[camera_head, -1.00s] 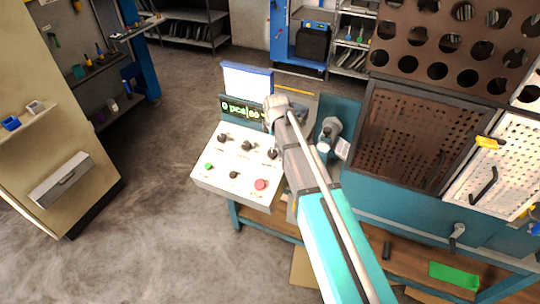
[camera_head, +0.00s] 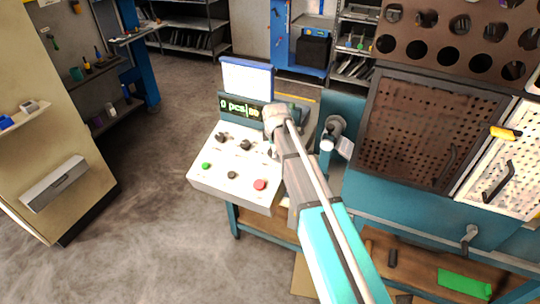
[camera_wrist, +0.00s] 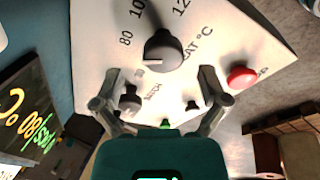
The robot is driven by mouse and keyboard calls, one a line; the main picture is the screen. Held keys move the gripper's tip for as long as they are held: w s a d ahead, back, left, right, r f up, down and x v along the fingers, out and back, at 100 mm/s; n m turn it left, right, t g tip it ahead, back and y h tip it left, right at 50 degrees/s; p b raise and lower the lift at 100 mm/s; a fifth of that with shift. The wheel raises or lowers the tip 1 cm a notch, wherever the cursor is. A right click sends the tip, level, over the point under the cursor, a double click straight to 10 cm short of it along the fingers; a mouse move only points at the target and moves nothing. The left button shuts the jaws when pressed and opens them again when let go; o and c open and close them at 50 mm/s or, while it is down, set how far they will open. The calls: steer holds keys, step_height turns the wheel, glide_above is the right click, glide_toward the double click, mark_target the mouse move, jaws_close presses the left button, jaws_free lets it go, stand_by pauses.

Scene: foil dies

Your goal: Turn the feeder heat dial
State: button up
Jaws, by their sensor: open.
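The heat dial (camera_wrist: 163,52) is a dark grey round knob on the white control panel (camera_wrist: 95,60), with 80, 100 and 120 marked around it and "°C" lettering beside it. My gripper (camera_wrist: 158,78) is open in the wrist view, its two fingers spread on the left and right. The dial lies ahead of the gap between the fingertips; I cannot tell whether they touch the panel. The green display (camera_head: 238,107) reads 0 pcs and 80.
Two smaller knobs and a red button (camera_wrist: 242,77) sit near the dial. The head view also shows a green button (camera_head: 206,166) and several black knobs. A perforated cabinet (camera_head: 410,130) stands close on the right. The floor on the left is clear.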

steer(key=shift+b+x, duration=1.05)
steer(key=shift+x, duration=0.3)
